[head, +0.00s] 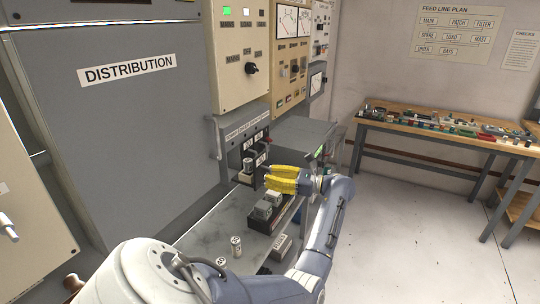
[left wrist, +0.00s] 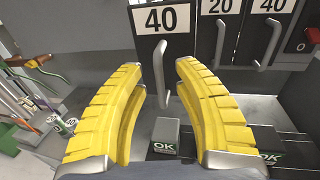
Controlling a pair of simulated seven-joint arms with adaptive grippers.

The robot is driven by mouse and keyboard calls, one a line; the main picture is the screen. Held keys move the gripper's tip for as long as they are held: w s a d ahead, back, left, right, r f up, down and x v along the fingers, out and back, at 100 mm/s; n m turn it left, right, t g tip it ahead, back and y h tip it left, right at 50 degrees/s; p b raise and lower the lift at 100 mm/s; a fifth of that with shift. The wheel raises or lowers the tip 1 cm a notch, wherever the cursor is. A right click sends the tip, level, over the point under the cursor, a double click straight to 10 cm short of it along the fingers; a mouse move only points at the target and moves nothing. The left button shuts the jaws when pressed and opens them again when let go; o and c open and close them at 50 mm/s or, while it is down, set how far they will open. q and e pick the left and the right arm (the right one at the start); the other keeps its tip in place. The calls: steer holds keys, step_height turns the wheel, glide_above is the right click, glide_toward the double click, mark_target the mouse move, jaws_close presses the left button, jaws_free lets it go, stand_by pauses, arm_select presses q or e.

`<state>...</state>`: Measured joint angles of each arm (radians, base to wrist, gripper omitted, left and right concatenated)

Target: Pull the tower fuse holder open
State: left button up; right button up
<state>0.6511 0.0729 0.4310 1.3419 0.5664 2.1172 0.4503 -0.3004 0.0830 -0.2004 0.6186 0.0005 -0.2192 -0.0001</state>
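A row of dark fuse holders sits in the panel (head: 245,142) under the cabinets. In the left wrist view the nearest holder (left wrist: 149,42) is labelled 40 and has a grey bar handle (left wrist: 178,58). Holders labelled 20 (left wrist: 222,8) and 40 (left wrist: 271,7) stand to its right. I cannot tell which one is the tower holder. My left gripper (head: 267,179) has yellow fingers, open and empty, in front of the panel. In the left wrist view the gripper (left wrist: 160,70) faces the nearest handle, which shows between the fingertips, apparently just beyond them. My right gripper is not in view.
Grey boxes with OK labels (left wrist: 164,135) stand on the bench below the holders. Two small cylinders (head: 236,246) stand on the bench's near end (head: 200,242). A wooden table (head: 440,125) with many small parts is at the back right. The floor there is clear.

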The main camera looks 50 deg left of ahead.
arm_select(q)
steer(key=v, duration=1.1)
steer(key=shift+w+d+r, duration=0.1)
